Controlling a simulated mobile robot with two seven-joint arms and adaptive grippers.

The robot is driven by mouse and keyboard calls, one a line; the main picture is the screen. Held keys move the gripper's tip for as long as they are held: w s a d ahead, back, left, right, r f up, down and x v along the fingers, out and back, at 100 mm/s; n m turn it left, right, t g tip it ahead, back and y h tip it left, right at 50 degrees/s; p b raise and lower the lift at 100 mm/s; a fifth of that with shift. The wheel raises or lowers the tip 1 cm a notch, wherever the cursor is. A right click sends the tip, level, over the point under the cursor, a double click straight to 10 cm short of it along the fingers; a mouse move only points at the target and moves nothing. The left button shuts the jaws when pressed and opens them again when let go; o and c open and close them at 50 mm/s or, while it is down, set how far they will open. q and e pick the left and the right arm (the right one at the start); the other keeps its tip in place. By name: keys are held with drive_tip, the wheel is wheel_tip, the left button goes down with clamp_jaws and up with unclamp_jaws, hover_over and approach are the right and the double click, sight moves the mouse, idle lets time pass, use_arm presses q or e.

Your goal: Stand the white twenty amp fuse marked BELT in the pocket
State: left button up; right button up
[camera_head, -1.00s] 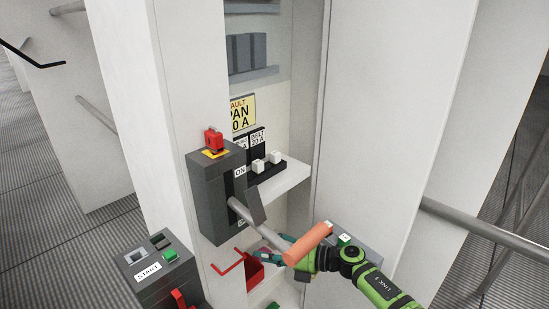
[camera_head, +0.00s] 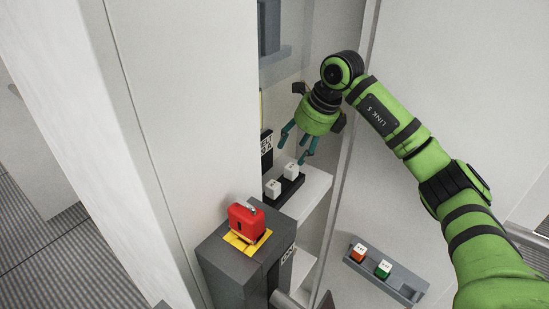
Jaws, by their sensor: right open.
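Two small white fuses stand side by side in a black holder (camera_head: 285,191) on a white shelf inside the cabinet. One is the nearer white fuse (camera_head: 273,188), the other the farther white fuse (camera_head: 291,171). Their markings are too small to read, so I cannot tell which is BELT. A black label plate (camera_head: 266,147), partly hidden by the cabinet edge, hangs behind them. My right gripper (camera_head: 294,153) points down, open and empty, just above and behind the farther fuse, apparently apart from it. I cannot tell which opening is the pocket. My left gripper is not in view.
A grey switch box (camera_head: 231,267) with a red padlock-like block (camera_head: 247,222) stands in front of the shelf. Cabinet walls flank the shelf closely.

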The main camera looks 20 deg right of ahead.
sight(292, 166)
drive_tip(key=f+p, duration=0.1)
drive_tip(key=s+f+p, duration=0.1)
drive_tip(key=shift+p, duration=0.3)
drive_tip(key=p+x, duration=0.1)
drive_tip(key=x, duration=0.2)
drive_tip(key=shift+d, duration=0.15)
drive_tip(key=shift+w+f, duration=0.3)
drive_tip(key=shift+f, duration=0.3)
drive_tip(key=c, duration=1)
drive_tip(key=shift+r, duration=0.1)
drive_tip(key=shift+c, duration=0.2)
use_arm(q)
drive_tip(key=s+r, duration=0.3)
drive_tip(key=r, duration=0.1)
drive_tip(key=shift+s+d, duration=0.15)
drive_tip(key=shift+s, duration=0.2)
use_arm(e)
drive_tip(key=shift+r, duration=0.1)
